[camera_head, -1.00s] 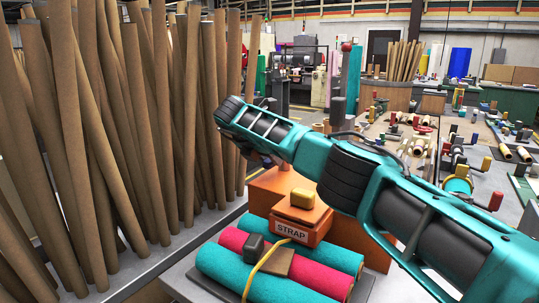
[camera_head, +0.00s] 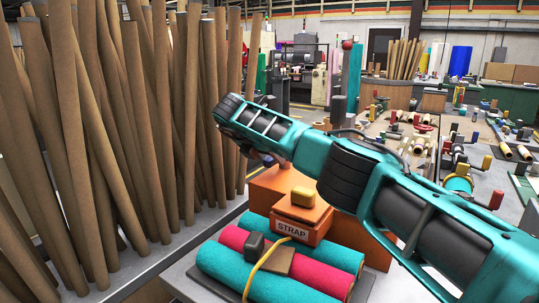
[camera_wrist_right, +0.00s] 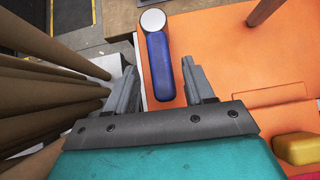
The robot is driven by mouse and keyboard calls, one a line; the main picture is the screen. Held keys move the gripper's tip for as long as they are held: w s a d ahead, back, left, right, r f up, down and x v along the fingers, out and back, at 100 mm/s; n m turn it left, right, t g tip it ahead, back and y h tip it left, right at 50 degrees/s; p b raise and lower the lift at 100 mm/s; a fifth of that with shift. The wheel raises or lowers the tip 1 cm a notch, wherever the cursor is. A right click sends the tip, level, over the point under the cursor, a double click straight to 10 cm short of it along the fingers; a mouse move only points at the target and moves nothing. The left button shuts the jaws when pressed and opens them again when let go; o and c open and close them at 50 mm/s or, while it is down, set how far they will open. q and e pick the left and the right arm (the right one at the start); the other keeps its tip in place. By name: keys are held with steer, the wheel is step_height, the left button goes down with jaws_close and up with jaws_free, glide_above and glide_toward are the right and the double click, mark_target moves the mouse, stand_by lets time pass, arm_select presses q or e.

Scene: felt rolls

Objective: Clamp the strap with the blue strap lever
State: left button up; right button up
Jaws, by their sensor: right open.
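The blue strap lever (camera_wrist_right: 158,68), with a round silver end, lies along the left edge of the orange strap box in the right wrist view. My right gripper (camera_wrist_right: 161,80) is open, with one finger on either side of the lever's near part; whether they touch it I cannot tell. In the head view the right gripper (camera_head: 258,157) is partly hidden behind my wrist, and the lever is hidden. The orange box (camera_head: 268,192) carries a STRAP label. The yellow strap (camera_head: 264,264) runs over teal and red felt rolls. My left gripper is not in view.
Tall brown tubes (camera_head: 110,130) stand closely packed left of the box and also show at the left of the right wrist view. A yellow block (camera_head: 303,196) sits on the box. A bench (camera_head: 400,135) with small parts is behind my right arm.

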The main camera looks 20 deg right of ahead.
steer(key=v, duration=1.2)
steer(key=shift+a+r, duration=0.2)
steer(key=shift+r, duration=0.1)
steer(key=shift+s, duration=0.1)
